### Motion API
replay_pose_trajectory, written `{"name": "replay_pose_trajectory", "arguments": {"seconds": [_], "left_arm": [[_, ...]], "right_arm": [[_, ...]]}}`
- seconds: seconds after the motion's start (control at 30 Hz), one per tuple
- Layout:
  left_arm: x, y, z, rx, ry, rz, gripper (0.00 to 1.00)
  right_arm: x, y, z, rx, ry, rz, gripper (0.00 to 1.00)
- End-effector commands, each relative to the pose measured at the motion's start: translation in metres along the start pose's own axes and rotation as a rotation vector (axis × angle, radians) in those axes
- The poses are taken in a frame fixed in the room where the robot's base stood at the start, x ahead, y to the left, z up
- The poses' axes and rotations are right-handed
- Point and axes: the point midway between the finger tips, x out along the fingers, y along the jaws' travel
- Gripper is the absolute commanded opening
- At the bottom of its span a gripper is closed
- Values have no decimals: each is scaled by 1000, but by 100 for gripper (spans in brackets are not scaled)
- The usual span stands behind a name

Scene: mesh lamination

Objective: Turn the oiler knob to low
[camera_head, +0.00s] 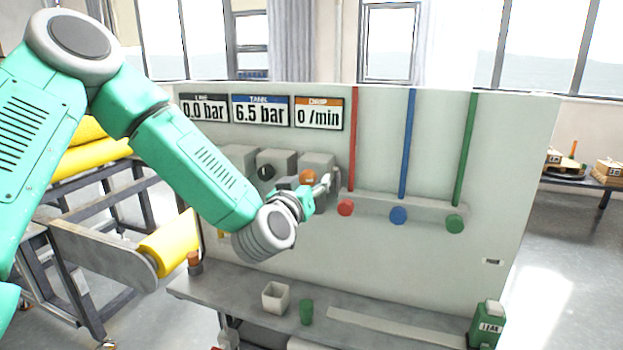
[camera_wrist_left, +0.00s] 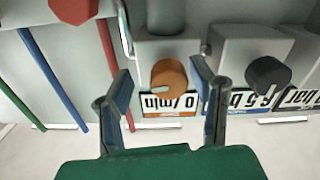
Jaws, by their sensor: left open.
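The orange oiler knob (camera_head: 307,176) sits on a grey block on the upright panel, below the orange-topped display (camera_head: 320,113) reading 0 /min. In the left wrist view, which is upside down, the knob (camera_wrist_left: 170,75) shows a grey pointer mark on its face. My left gripper (camera_head: 319,190) is at the panel in front of the knob. In the wrist view its two fingers (camera_wrist_left: 163,88) are open, one on each side of the knob, with visible gaps; contact is not seen. My right gripper is out of view.
A black knob (camera_head: 266,172) on a neighbouring block is close to the left. Red (camera_head: 346,207), blue (camera_head: 398,215) and green (camera_head: 455,223) round knobs are to the right, below coloured pipes. A ledge below holds a white box (camera_head: 276,297), green cup (camera_head: 306,312) and green can (camera_head: 486,325).

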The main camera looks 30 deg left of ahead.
Motion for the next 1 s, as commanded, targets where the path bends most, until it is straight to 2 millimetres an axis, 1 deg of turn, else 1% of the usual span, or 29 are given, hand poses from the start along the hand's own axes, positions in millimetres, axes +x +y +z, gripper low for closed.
{"name": "replay_pose_trajectory", "arguments": {"seconds": [0.03,0.13,0.4,0.43,0.47,0.5,0.57,0.83,1.0], "left_arm": [[5,-2,0,-2,1,-3,50],[10,-3,0,-2,0,-2,50],[12,-2,1,-2,0,-1,50],[12,-2,1,-2,0,-1,47],[12,-2,1,-2,0,-1,36],[11,-1,1,-1,0,-1,22],[11,-1,0,0,0,-2,1],[10,-2,1,-8,-1,-1,0],[10,-2,2,-49,-1,0,0]], "right_arm": [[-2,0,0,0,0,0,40],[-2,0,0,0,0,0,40],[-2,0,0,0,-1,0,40],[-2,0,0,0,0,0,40],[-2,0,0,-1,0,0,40],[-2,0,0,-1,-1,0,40],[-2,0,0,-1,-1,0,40],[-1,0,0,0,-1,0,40],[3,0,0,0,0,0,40]]}}
